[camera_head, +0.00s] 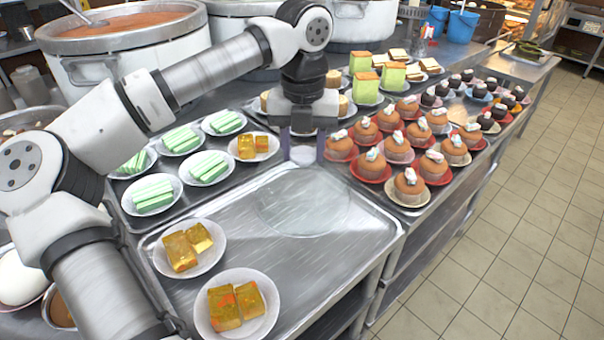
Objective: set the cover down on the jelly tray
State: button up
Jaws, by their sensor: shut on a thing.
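The cover (304,205) is clear and round, with a pale knob (303,155) on top. My gripper (303,150) is shut on this knob, one finger on each side. The cover hangs in front of the bare right part of the jelly tray (330,240); I cannot tell whether its rim touches the metal. The jelly tray is a shiny metal tray. Two white plates of amber jelly blocks, a rear one (189,248) and a front one (236,304), stand on its left part, clear of the cover.
Behind is a tray with plates of green striped cakes (208,167) and another jelly plate (253,147). Brown cupcakes (409,186) on red plates stand close at the right. Large stockpots (125,45) stand at the back left. Tiled floor (500,260) lies right of the counter.

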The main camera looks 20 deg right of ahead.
jog(key=shift+f, duration=3.2)
jog(key=shift+f, duration=0.25)
jog(key=o, duration=1.4)
jog(key=shift+r, duration=0.1)
jog(key=shift+c, duration=0.2)
jog(key=shift+r, duration=0.1)
notch_tip(320, 180, up, 12)
jog(key=shift+r, duration=0.1)
